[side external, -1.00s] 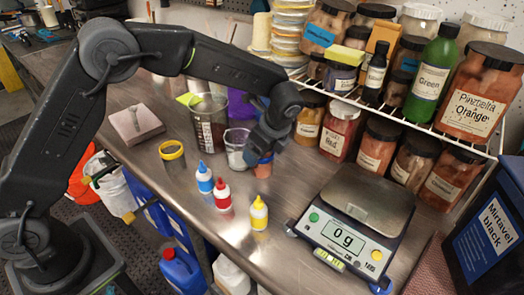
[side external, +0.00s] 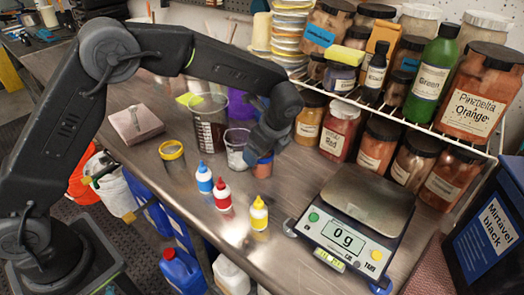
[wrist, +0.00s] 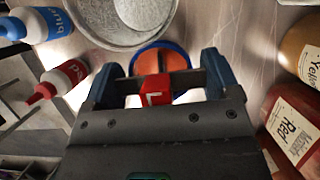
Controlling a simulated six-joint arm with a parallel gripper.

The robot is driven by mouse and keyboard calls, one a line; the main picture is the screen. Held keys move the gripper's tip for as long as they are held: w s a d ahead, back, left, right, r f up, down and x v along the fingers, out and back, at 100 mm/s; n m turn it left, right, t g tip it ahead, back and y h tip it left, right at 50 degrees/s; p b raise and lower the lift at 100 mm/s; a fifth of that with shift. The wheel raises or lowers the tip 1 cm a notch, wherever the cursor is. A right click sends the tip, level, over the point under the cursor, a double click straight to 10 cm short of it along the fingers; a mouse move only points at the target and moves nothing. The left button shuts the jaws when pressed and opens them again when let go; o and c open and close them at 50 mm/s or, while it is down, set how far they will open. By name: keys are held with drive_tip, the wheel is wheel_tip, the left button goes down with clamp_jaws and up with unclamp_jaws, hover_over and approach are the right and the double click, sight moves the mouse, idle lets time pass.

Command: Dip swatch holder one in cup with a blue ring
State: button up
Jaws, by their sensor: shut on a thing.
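My gripper (wrist: 158,85) is shut on a small red swatch holder (wrist: 155,90) with a white mark, seen between the fingers in the wrist view. The cup with a blue ring (wrist: 177,49) is just beyond it, and orange liquid shows inside. The holder overlaps the near part of the cup's mouth; its lower end is hidden, so I cannot tell how deep it reaches. In the side view my gripper (side external: 252,153) points down at the blue-ringed cup (side external: 263,169), hiding its upper part and the holder.
A clear cup (side external: 236,147) stands close on the left, with a larger dark beaker (side external: 208,125) behind. A yellow-ringed cup (side external: 172,160), small bottles (side external: 222,195) and a scale (side external: 345,235) are nearby. Jars (side external: 340,135) line the right rear.

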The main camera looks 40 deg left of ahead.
idle(1.7)
drive_tip(key=shift+f, duration=0.3)
idle(0.8)
drive_tip(key=shift+r, duration=3.5)
idle(0.4)
drive_tip(key=shift+r, duration=1.5)
